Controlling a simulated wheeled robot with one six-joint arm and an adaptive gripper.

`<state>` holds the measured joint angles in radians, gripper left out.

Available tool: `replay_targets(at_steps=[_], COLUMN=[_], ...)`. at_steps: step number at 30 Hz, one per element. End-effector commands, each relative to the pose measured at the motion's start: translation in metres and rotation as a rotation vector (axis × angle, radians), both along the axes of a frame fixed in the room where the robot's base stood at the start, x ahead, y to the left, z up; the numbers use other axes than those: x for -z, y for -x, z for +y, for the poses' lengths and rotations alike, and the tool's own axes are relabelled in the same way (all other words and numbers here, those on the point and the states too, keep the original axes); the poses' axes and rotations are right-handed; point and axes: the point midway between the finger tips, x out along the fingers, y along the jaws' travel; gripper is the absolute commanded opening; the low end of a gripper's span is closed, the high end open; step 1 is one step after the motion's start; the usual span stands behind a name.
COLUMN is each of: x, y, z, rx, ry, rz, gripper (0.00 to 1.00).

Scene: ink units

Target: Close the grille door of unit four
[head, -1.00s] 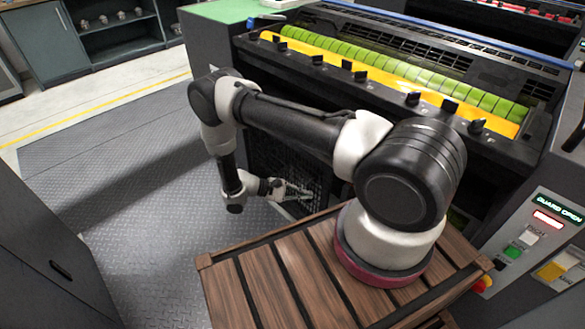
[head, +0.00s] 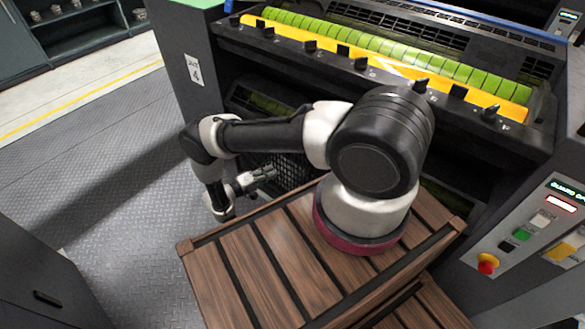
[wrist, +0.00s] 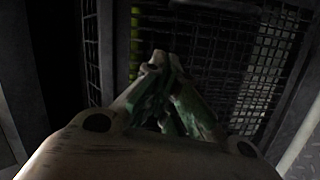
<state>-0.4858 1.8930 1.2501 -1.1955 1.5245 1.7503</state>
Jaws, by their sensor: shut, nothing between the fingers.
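Unit four (head: 190,45), the dark press with a "UNIT 4" label on its left side panel, stands in front of me. Its grille door (head: 289,173) is a dark mesh low on the unit's front, partly hidden by my arm. My gripper (head: 273,172) is shut and empty, held in front of the mesh at its left part. In the wrist view, the shut fingertips (wrist: 163,60) point toward dark mesh, and a lighter mesh panel (wrist: 272,70) stands at an angle on the right. I cannot tell whether the fingers touch the mesh.
A control panel (head: 535,225) at the right has a "GUARD OPEN" display and a red stop knob. Green rollers and a yellow bar (head: 400,73) run along the unit's top. A grey cabinet (head: 40,270) stands at lower left. Metal floor (head: 110,190) lies clear at left.

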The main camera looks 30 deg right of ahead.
Motion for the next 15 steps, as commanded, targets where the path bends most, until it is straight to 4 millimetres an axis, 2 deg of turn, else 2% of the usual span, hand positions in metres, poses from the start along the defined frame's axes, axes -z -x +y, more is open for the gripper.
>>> replay_targets(at_steps=[5, 15], x=[0.001, 0.004], y=[-0.001, -0.008], z=[-0.016, -0.086], rx=[0.006, 0.008], ry=[-0.002, -0.003], rz=[-0.015, -0.013], gripper=[0.0, 0.0])
